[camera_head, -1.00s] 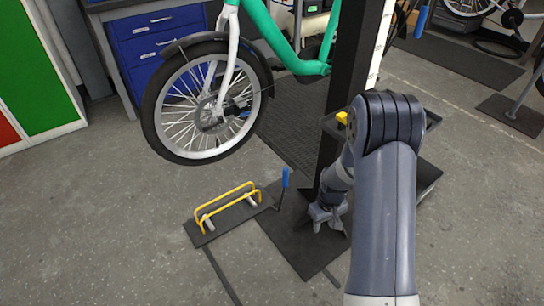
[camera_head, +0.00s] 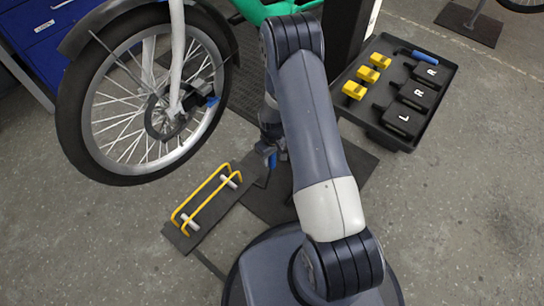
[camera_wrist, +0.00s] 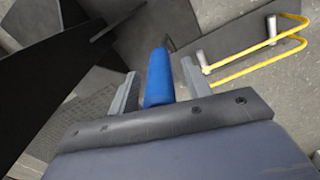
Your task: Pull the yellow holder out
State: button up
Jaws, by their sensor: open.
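The yellow holder (camera_head: 199,190) is a bent tube frame on a dark floor plate (camera_head: 176,236), below the bike wheel. It also shows at the upper right of the wrist view (camera_wrist: 255,62), beside my gripper. A blue handle (camera_wrist: 158,78) stands between the two open fingers of my gripper (camera_wrist: 160,82) in the wrist view. I cannot tell whether either finger touches it. In the head view my gripper (camera_head: 272,156) is low, just right of the holder's upper end. My arm hides part of the area there.
A green bike's front wheel (camera_head: 150,105) hangs close at the left. A black tray (camera_head: 437,120) at the right holds yellow blocks (camera_head: 367,75), black L and R pieces (camera_head: 410,105) and a blue-handled tool (camera_head: 415,53). A dark post stands behind my arm.

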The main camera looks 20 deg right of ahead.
grip_shut()
dwell(0.5)
